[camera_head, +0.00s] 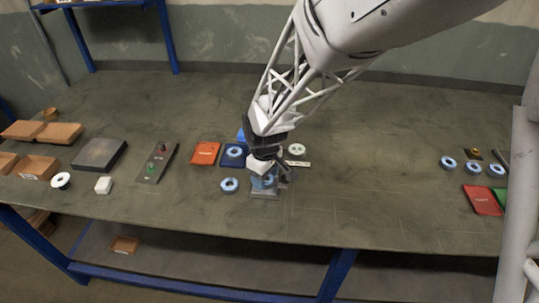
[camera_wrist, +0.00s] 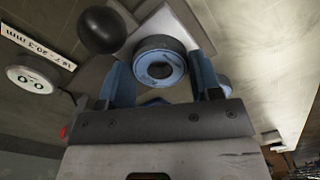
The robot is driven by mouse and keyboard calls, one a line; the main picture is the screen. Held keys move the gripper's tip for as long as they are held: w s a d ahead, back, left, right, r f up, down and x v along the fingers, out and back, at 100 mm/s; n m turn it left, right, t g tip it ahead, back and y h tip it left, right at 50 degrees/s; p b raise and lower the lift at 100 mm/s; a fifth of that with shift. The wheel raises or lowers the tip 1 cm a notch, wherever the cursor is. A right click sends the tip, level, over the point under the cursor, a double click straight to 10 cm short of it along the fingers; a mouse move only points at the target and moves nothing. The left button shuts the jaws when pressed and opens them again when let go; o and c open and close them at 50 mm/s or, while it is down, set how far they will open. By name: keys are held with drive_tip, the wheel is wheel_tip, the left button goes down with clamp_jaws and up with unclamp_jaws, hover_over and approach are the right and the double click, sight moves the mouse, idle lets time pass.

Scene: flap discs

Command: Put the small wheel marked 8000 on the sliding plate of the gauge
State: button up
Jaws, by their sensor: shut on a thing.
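My gripper (camera_head: 266,168) is over the gauge, and its two blue fingers (camera_wrist: 163,82) are shut on a small blue wheel (camera_wrist: 160,66) with a dark rim and a round hole. The wheel's marking is too small to read. The gauge's grey plate (camera_wrist: 205,22) shows around and behind the wheel; I cannot tell whether the wheel touches it. In the head view the gauge's grey base (camera_head: 264,195) shows below my gripper.
Another blue wheel (camera_head: 229,185) lies left of the gauge. A blue tray (camera_head: 225,161) holding a wheel and a red tray (camera_head: 205,153) stand behind it. Several wheels and a red tray (camera_head: 482,200) are at the far right. The table between is clear.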

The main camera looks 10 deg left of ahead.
drive_tip(key=o, duration=1)
drive_tip(key=shift+r, duration=0.15)
drive_tip(key=shift+r, duration=3.35)
